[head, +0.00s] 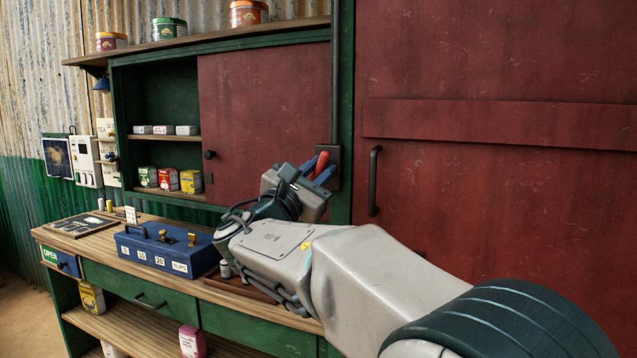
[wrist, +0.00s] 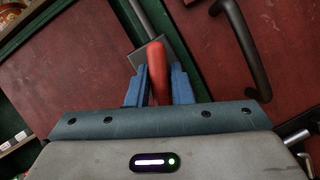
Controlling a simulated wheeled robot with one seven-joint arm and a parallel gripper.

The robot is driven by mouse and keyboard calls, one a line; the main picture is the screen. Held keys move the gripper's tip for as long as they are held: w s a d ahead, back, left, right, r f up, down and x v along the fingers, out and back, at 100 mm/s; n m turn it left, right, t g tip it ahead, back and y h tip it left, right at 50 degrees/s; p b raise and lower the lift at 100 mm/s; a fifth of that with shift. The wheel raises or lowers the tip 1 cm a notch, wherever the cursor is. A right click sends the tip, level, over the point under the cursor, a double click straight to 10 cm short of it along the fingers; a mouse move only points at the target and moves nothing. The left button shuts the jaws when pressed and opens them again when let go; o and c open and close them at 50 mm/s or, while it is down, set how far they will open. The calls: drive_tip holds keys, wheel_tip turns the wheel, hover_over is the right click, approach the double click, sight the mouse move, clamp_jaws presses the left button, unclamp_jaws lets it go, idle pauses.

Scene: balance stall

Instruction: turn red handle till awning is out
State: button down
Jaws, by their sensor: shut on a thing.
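The red handle (head: 321,164) sticks out from a dark plate on the green post between the cabinet and the large red door. It also shows in the wrist view (wrist: 157,72), upright between blue fingers. My gripper (head: 314,172) is shut on the red handle, with one finger on each side of it; its fingers also show in the wrist view (wrist: 158,88). The handle's lower part is hidden by my gripper. A dark rod (head: 334,75) runs up the post from the plate. The awning is not in view in either picture.
A black door handle (head: 374,181) stands out from the large red door (head: 500,190), just right of my gripper. The wooden counter (head: 150,248) below carries a blue cash box (head: 165,247). A sliding red panel (head: 262,120) covers part of the cabinet on the left.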

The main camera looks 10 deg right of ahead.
drive_tip(key=shift+f+m+g+b, duration=0.1)
drive_tip(key=shift+m+g+b, duration=0.2)
drive_tip(key=shift+m, duration=0.6)
drive_tip(key=c, duration=1.4)
unclamp_jaws()
drive_tip(key=shift+o, duration=0.2)
drive_tip(key=shift+a, duration=0.1)
drive_tip(key=v, duration=1.3)
drive_tip(key=shift+s+a+f, duration=0.2)
drive_tip(key=shift+a+f, duration=0.1)
